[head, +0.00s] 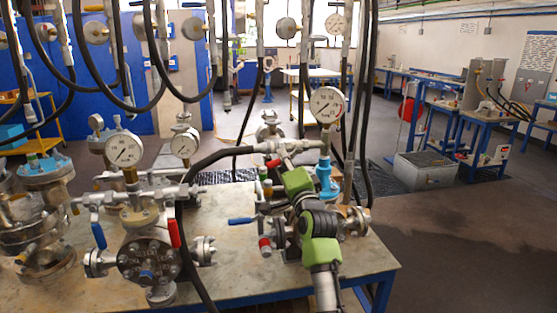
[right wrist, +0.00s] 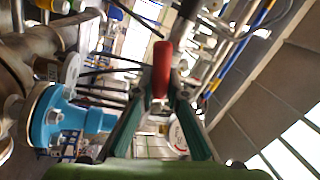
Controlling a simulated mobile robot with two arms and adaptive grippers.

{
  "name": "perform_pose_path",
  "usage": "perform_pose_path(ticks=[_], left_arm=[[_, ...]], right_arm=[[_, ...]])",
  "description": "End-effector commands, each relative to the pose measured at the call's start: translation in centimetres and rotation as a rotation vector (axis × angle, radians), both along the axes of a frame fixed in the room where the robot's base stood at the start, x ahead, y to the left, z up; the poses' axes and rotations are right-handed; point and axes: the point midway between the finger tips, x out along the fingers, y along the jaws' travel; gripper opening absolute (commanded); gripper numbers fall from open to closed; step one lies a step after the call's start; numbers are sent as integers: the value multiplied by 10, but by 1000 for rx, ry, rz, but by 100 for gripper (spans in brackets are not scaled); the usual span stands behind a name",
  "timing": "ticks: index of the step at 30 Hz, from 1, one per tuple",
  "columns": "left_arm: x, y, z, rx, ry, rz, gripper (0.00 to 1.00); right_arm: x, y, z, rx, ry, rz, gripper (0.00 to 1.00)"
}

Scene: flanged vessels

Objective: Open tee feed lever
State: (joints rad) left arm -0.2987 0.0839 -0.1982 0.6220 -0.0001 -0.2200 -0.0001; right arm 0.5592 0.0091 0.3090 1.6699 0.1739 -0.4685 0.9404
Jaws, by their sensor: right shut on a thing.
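A red lever handle (right wrist: 161,70) stands upright in the middle of the right wrist view. My right gripper (right wrist: 160,95) has its green fingers closed on either side of the handle's lower part. In the head view my right gripper (head: 277,168) reaches up to the metal tee pipe (head: 283,147) below the black hose, left of the large gauge (head: 327,104). The fingers and wrist hide most of the lever there. My left gripper is not in view.
A blue fitting (head: 326,180) stands close right of my gripper; it also shows in the wrist view (right wrist: 60,117). A flanged vessel (head: 149,262) with red and blue levers stands on the bench to the left. Black hoses hang above. Floor at right is open.

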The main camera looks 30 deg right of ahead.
Motion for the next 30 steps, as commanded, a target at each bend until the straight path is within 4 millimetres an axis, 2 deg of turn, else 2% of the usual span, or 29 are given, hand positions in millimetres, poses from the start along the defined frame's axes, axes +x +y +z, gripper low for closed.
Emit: perform_pose_path(ticks=[3,12,30], left_arm=[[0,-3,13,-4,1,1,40],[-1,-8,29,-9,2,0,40],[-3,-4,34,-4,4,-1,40]], right_arm=[[1,3,9,98,-27,5,0],[1,3,16,261,-74,4,0],[0,1,18,331,-97,2,0]])
